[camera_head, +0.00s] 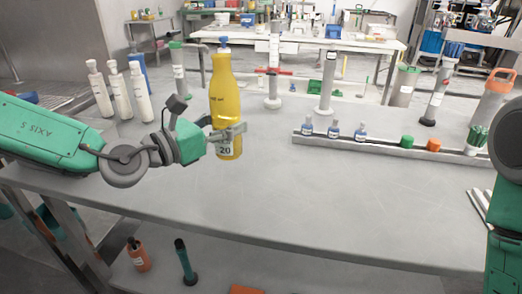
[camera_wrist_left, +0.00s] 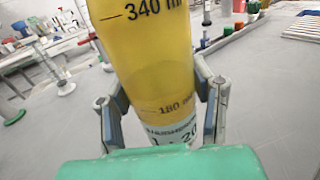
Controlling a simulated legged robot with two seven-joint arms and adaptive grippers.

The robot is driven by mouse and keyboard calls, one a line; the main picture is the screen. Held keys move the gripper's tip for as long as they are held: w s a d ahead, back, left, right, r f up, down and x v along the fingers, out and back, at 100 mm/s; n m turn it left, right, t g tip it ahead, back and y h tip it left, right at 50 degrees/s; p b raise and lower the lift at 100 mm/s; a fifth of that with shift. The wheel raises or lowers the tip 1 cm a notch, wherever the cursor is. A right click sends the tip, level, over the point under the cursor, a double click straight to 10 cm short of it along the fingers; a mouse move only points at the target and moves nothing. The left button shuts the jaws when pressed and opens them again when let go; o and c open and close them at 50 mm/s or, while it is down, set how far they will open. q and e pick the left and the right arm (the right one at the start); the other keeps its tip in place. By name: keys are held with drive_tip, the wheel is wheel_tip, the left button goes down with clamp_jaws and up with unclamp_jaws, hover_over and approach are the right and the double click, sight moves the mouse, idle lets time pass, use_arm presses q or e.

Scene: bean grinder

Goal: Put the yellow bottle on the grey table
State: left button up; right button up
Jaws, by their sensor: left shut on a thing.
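The yellow bottle (camera_head: 226,95) has a blue cap and a white label reading 20 near its base. It stands about upright over the left part of the grey table (camera_head: 270,190). My left gripper (camera_head: 228,135) is shut on its lower part. In the left wrist view the bottle (camera_wrist_left: 150,60) fills the middle, with the two fingers of the left gripper (camera_wrist_left: 160,115) on either side of it. I cannot tell whether the bottle's base touches the table. Of my right arm, only a part shows at the right edge of the head view; its gripper is not in view.
Several white bottles (camera_head: 118,90) stand at the table's left. A long rack (camera_head: 375,145) with small blue-capped bottles and green and orange pieces lies at the right. Upright grey cylinders (camera_head: 327,85) stand along the back. The table's middle and front are clear.

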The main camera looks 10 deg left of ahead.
sight(236, 142)
use_arm(q)
drive_tip(key=f, duration=0.2)
drive_tip(key=d+f+b, duration=0.1)
drive_tip(key=f, duration=0.1)
drive_tip(key=shift+f, duration=0.15)
drive_tip(key=shift+d+f, duration=0.15)
drive_tip(key=shift+d, duration=0.05)
wheel_tip(236, 142, down, 3)
drive_tip(key=shift+a+f+b, duration=0.15)
drive_tip(key=shift+b, duration=0.8)
drive_tip(key=shift+a+f, duration=0.15)
drive_tip(key=shift+a, duration=0.1)
drive_tip(key=o, duration=1.3)
drive_tip(key=shift+o, duration=1.2)
drive_tip(key=shift+d, duration=0.2)
use_arm(e)
drive_tip(key=f, duration=0.3)
drive_tip(key=shift+d+f, duration=0.25)
drive_tip(key=shift+d, duration=0.05)
